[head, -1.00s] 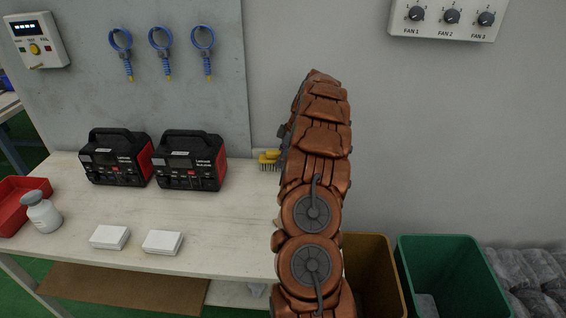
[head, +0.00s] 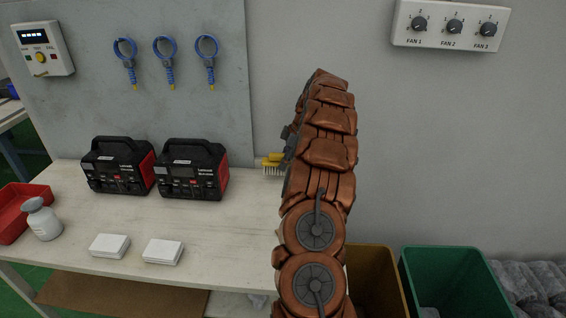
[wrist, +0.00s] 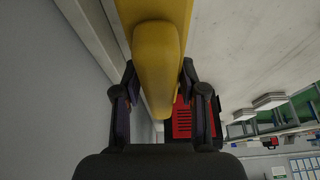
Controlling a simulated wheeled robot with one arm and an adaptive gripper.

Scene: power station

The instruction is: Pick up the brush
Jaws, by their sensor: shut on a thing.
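The brush (head: 272,159) is yellow with pale bristles pointing down. In the head view it shows just left of my arm, near the back edge of the workbench by the wall, and its right part is hidden behind the arm. In the wrist view the yellow brush (wrist: 157,45) fills the space between the fingers. My gripper (wrist: 159,80) is shut on it, with one dark finger on each side. My gripper is mostly hidden behind my arm in the head view. I cannot tell whether the bristles touch the bench.
Two black and red power units (head: 192,170) stand left of the brush on the workbench (head: 215,225). White boxes (head: 163,252), a grey-white bottle (head: 43,220) and a red tray (head: 18,212) are nearer the front. Yellow (head: 372,252) and green (head: 450,258) bins stand right of the bench.

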